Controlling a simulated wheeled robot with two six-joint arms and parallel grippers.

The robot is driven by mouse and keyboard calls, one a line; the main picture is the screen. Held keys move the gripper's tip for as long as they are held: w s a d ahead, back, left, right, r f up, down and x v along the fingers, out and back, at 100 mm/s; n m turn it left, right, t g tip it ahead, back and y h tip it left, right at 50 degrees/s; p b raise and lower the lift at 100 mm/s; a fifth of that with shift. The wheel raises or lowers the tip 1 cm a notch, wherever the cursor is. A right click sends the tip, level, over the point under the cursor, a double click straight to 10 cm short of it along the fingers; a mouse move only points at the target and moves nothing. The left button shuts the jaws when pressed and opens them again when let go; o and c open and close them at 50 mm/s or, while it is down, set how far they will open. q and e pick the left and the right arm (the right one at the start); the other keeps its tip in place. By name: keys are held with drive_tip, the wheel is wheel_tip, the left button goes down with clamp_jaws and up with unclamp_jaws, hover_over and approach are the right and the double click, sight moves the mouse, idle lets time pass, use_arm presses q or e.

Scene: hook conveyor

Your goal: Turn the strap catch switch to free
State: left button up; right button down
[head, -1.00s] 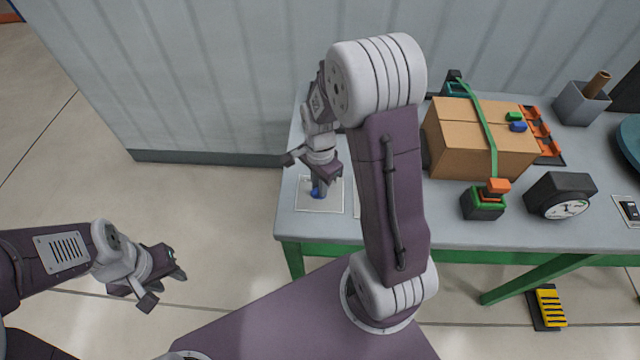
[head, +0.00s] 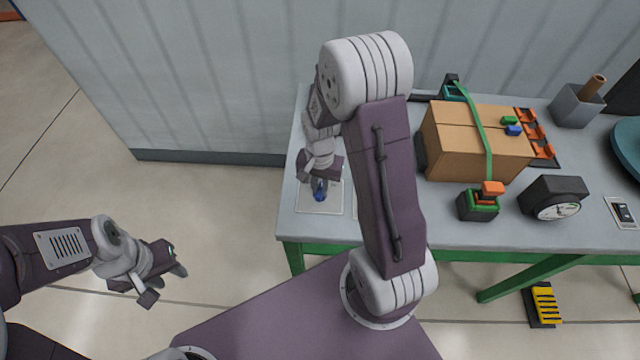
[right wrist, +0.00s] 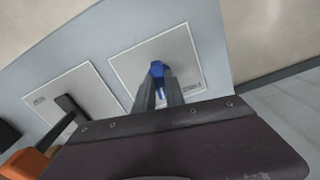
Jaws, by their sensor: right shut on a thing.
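A blue knob (head: 320,189) stands on a white square plate (head: 333,204) at the left end of the table. In the right wrist view the blue knob (right wrist: 157,70) sits between the fingertips of my right gripper (right wrist: 158,88), which is shut on it. In the head view my right gripper (head: 320,182) points down at the plate, and its wrist partly hides the knob. Which way the knob is set cannot be told. A green strap (head: 477,122) runs over a cardboard box (head: 455,155). My left gripper (head: 168,285) is open and empty, off the table.
A second white plate (right wrist: 72,92) with a dark lever lies beside the first. An orange-topped green block (head: 480,205), a dial gauge (head: 553,198) and a grey bin (head: 575,105) stand further right. A yellow pedal (head: 545,304) is on the floor.

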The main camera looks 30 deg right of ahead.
sight(320, 189)
drive_tip(key=n+p, duration=0.1)
drive_tip(key=n, duration=0.1)
drive_tip(key=n+p, duration=0.1)
drive_tip(key=n, duration=0.2)
drive_tip(key=shift+w+r+n, duration=0.1)
drive_tip(key=shift+r+n, duration=0.1)
drive_tip(key=shift+n, duration=0.1)
drive_tip(key=n+p, duration=0.1)
drive_tip(key=n, duration=0.4)
drive_tip(key=shift+w+f+n, duration=0.1)
drive_tip(key=shift+n, duration=0.2)
drive_tip(key=c, duration=1.4)
unclamp_jaws()
wheel_tip(320, 189, up, 9)
